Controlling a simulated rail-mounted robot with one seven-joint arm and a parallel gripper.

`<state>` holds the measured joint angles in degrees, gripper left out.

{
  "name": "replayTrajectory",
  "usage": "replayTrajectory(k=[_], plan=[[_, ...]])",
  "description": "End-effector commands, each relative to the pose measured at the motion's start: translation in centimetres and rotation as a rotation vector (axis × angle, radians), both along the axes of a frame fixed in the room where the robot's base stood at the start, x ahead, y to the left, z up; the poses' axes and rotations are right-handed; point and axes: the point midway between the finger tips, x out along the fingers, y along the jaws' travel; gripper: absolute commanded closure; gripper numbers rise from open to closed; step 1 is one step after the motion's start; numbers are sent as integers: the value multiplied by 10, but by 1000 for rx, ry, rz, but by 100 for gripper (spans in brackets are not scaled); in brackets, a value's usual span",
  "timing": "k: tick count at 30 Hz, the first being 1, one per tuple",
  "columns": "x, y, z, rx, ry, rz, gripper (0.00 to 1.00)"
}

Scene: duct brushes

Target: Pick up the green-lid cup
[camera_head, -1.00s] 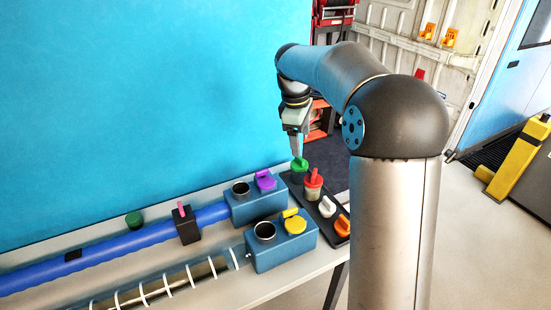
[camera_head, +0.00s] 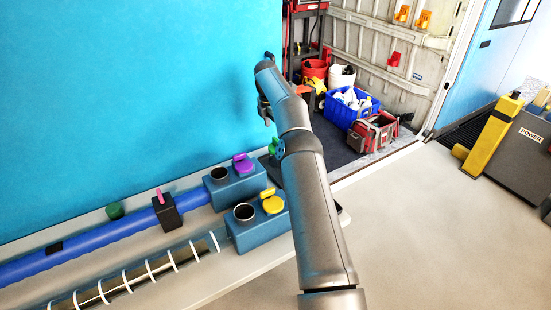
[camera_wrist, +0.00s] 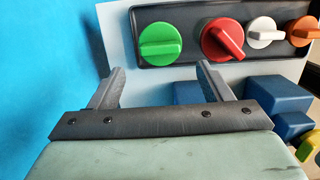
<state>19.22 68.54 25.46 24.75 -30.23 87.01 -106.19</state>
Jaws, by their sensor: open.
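The green-lid cup (camera_wrist: 160,45) is in the wrist view, at the left end of a black tray (camera_wrist: 190,76), seen from its lid side. In the head view its green lid (camera_head: 277,146) shows partly behind my arm. My gripper (camera_wrist: 160,69) is open and empty. In the wrist view the green lid lies beyond and roughly between its two fingertips, apart from them. The red-lid cup (camera_wrist: 224,40) is just right of the green one, then a white lid (camera_wrist: 266,32) and an orange lid (camera_wrist: 303,31). My arm hides most of the tray in the head view.
A blue duct (camera_head: 90,252) and a clear ribbed duct (camera_head: 145,272) run left. A blue wall rises behind the bench. Open floor lies right.

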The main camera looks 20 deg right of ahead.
Motion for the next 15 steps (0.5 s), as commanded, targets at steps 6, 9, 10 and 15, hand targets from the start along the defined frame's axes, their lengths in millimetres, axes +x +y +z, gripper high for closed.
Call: replayTrajectory(k=[6, 9, 10, 15], plan=[[0, -5, -43, 2, 2, 0, 28], [1, -7, -56, 1, 1, -2, 28], [1, -8, -58, 1, 1, -2, 28], [1, -9, -68, 1, 1, -1, 28]])
